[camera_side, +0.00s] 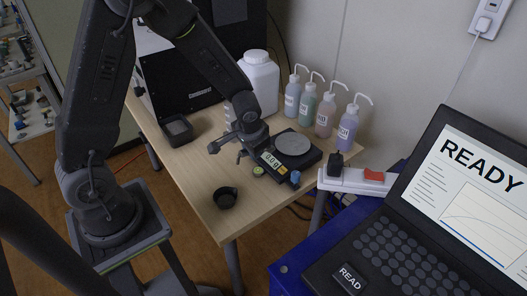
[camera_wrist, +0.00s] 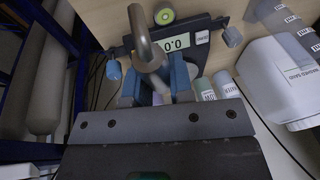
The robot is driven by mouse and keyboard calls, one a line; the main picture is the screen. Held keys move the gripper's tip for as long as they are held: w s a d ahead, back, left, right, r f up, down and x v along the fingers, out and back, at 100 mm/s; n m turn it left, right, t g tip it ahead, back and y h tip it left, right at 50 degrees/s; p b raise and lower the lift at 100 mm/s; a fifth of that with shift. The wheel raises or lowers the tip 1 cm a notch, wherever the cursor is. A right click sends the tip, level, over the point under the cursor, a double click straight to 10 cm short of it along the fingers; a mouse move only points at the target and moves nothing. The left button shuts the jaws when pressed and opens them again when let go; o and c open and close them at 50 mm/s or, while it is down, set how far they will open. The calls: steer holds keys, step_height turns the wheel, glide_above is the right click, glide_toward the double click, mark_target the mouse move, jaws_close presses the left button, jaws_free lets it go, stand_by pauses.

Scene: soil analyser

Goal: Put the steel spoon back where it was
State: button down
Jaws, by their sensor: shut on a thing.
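My gripper (camera_wrist: 156,88) is shut on the steel spoon (camera_wrist: 143,40), which shows in the wrist view as a curved grey metal piece rising from between the blue fingers. The part of the spoon inside the fingers is hidden. In the side view my gripper (camera_side: 240,148) is above the table, just left of the scale (camera_side: 312,157), and the spoon is too small and dark there to make out clearly. The scale has a round grey pan (camera_side: 293,143) and its display (camera_wrist: 185,41) reads 0.0.
A small black bowl (camera_side: 226,197) stands near the table's front edge. A white jug (camera_side: 259,82), a white rack (camera_side: 229,115) and several wash bottles (camera_side: 327,112) stand behind. A green-topped round item (camera_side: 258,171) lies by the scale.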

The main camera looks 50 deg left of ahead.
steer(key=s+a+f+t, duration=0.1)
steer(key=s+a+f, duration=0.2)
steer(key=s+a, duration=0.35)
steer(key=s+a+f+t, duration=0.1)
steer(key=s+a+f, duration=0.25)
steer(key=a, duration=0.55)
steer(key=shift+m, duration=0.3)
steer(key=shift+s+a+f, duration=0.1)
steer(key=shift+f, duration=1.05)
steer(key=shift+a+f, duration=0.1)
steer(key=shift+f, duration=1)
steer(key=shift+f, duration=0.7)
steer(key=c, duration=0.9)
jaws_free()
steer(key=shift+r, duration=0.1)
steer(key=shift+v, duration=3.75)
